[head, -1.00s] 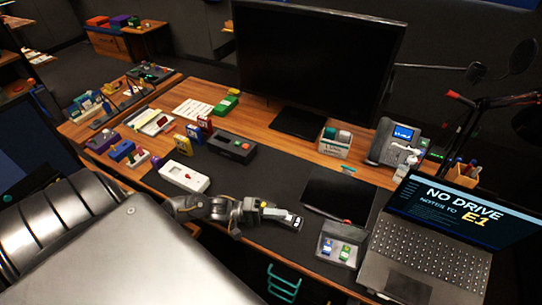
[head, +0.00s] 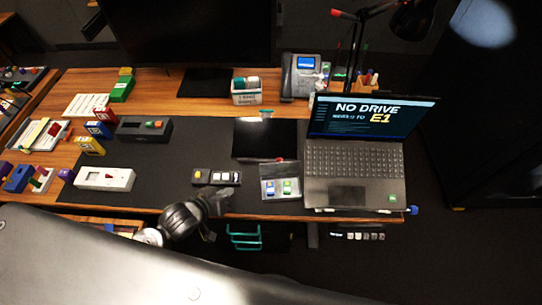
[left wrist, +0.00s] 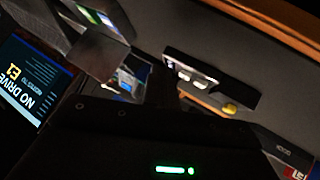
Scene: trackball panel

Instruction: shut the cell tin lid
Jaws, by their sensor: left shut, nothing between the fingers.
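The cell tin (head: 281,195) is a small shallow grey box holding a green and a blue cell. It stands near the desk's front edge, left of the laptop. Its grey lid (head: 280,168) appears raised along the back side. My left gripper (head: 222,197) is shut and empty, at the desk's front edge to the left of the tin and apart from it. In the left wrist view a grey shape at the upper left is too blurred to name, and the fingertips are not clear. My right gripper is not in view.
A dark panel (head: 216,177) with a yellow knob and white parts lies just behind my left gripper. A black tablet (head: 265,138) lies behind the tin. The laptop (head: 354,165) stands close on the right.

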